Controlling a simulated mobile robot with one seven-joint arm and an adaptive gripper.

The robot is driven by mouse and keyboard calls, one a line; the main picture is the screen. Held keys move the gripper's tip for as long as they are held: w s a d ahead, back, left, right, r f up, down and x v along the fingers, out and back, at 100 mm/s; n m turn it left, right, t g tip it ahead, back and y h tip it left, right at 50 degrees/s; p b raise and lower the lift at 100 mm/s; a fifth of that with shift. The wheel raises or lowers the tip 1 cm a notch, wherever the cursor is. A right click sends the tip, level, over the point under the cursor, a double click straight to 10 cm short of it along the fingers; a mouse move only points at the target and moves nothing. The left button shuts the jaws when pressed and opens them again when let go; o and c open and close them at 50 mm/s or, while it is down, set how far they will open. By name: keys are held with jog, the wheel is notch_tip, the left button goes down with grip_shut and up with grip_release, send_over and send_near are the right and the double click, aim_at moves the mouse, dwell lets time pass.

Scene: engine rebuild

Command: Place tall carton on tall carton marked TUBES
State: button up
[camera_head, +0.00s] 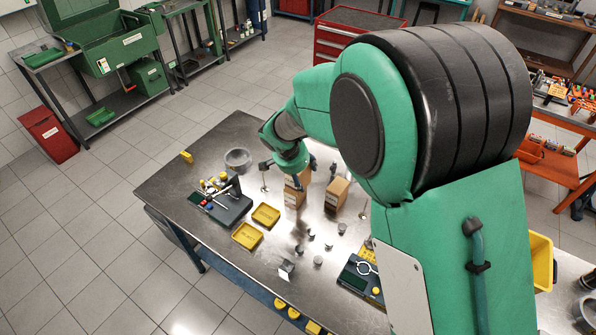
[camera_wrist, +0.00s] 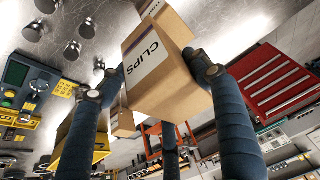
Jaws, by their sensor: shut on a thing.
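My gripper (camera_wrist: 152,75) is shut on a tall brown carton (camera_wrist: 160,80) with a white label reading CLIPS, held between its fingers in the wrist view. In the head view my gripper (camera_head: 293,176) is over the table with the held carton (camera_head: 304,178) partly hidden behind it. Another brown carton (camera_head: 293,199) shows just below it; I cannot tell whether the two touch. A separate tall carton (camera_head: 337,194) stands to the right. In the wrist view a carton with a pale label (camera_wrist: 150,8) shows past the held carton's end. No TUBES marking is readable.
The steel table (camera_head: 200,250) carries yellow trays (camera_head: 247,236), a black fixture (camera_head: 222,205), a grey cup (camera_head: 238,159) and several small metal parts (camera_head: 318,261) in front of the cartons. A red tool cabinet (camera_head: 330,45) stands behind.

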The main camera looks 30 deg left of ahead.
jog(key=shift+w+a+f, duration=0.2)
jog(key=shift+w+a, duration=1.45)
jog(key=shift+a, duration=0.05)
jog(key=shift+f+p, duration=0.5)
jog(key=shift+f, duration=1.25)
jog(key=shift+f, duration=0.15)
jog(key=o, duration=1.4)
jog(key=shift+s+r, duration=0.1)
jog(key=shift+r, duration=0.3)
jog(key=b+v, duration=0.1)
jog(key=v, duration=1)
jog(key=shift+s+d+r, duration=0.1)
jog(key=shift+s+r, duration=0.05)
jog(key=shift+r, duration=0.05)
